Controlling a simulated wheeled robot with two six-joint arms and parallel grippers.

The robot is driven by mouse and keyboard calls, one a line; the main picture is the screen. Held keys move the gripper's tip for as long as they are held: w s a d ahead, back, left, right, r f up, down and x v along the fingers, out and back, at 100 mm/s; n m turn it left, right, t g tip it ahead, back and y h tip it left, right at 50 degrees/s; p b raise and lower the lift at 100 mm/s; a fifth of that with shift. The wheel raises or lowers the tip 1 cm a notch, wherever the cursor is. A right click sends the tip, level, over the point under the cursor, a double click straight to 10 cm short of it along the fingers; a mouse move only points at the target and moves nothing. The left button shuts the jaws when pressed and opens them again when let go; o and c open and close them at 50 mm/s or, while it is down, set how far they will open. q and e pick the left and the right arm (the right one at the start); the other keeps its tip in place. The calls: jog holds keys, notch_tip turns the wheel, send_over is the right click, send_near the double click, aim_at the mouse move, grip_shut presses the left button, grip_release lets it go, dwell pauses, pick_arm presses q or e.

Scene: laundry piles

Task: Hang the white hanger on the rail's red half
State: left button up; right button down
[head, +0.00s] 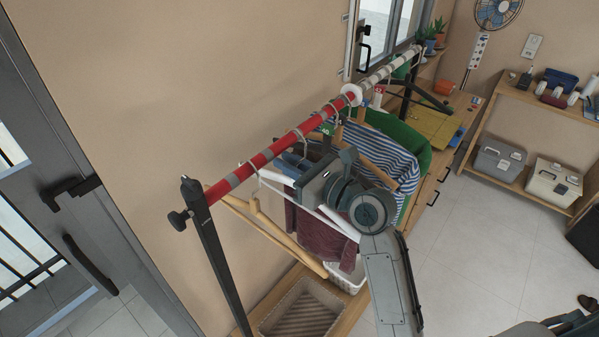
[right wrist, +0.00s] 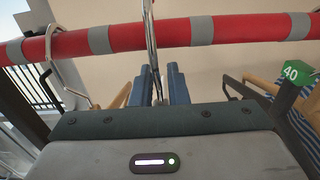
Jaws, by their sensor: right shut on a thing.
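The rail's red half (head: 272,151) with grey bands runs from the black post up to a white disc (head: 352,94). My right gripper (head: 305,170) is beside and below it, shut on the white hanger (head: 338,222). In the right wrist view, the blue fingers (right wrist: 162,88) close on the hanger's metal hook (right wrist: 152,45), which rises across the front of the red rail (right wrist: 240,30) and leaves the frame at the top. I cannot tell whether the hook rests on the rail. The gripper hides part of the hanger. My left gripper is not in view.
A wooden hanger (head: 285,238) hangs near the black post (head: 207,235). A maroon garment (head: 310,222), a striped shirt (head: 378,150) and a green garment (head: 405,134) hang nearby. A green tag marked 40 (right wrist: 296,72) is at right. A basket (head: 302,307) stands below.

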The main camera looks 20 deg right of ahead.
aim_at(279, 175)
jog(key=b+x, duration=0.2)
jog(key=x, duration=0.1)
jog(key=shift+w+a+f, duration=0.1)
jog(key=shift+f, duration=0.05)
jog(key=shift+w+f, duration=0.1)
jog(key=shift+f, duration=0.1)
jog(key=shift+f+b, duration=0.4)
jog(key=shift+f, duration=0.6)
jog(key=c, duration=1.3)
grip_release()
jog(key=shift+c, duration=0.2)
